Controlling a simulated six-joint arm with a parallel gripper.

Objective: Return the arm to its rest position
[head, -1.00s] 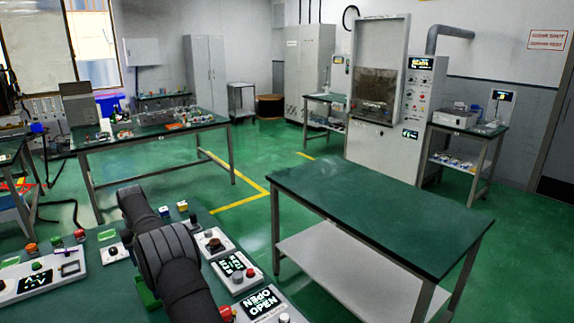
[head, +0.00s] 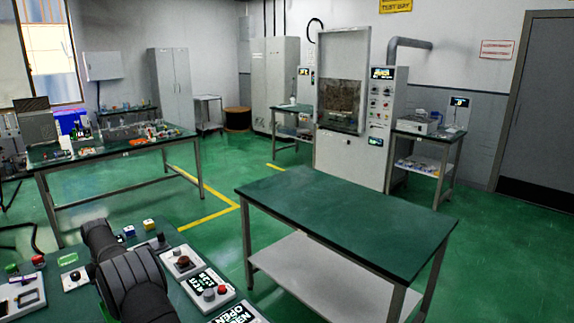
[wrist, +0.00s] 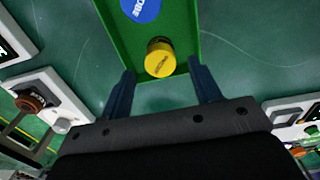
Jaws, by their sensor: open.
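In the wrist view my gripper (wrist: 163,92) is open, its two dark blue fingers apart with nothing held between them. Beyond the fingertips is a green tray (wrist: 113,30) on the dark green bench top. A yellow cylinder (wrist: 159,62) with a printed top and a blue round piece (wrist: 141,8) are in the tray. The blue piece is cut off by the frame's upper edge. In the head view my black arm reaches over the control bench (head: 72,242) at lower left. My gripper does not show there.
Control panels with knobs and buttons (head: 207,293) stand close beside my arm on the bench. An empty green table (head: 340,220) stands to the right. A cluttered bench (head: 100,150) and a tall machine cabinet (head: 380,120) stand farther back. Green floor lies between them.

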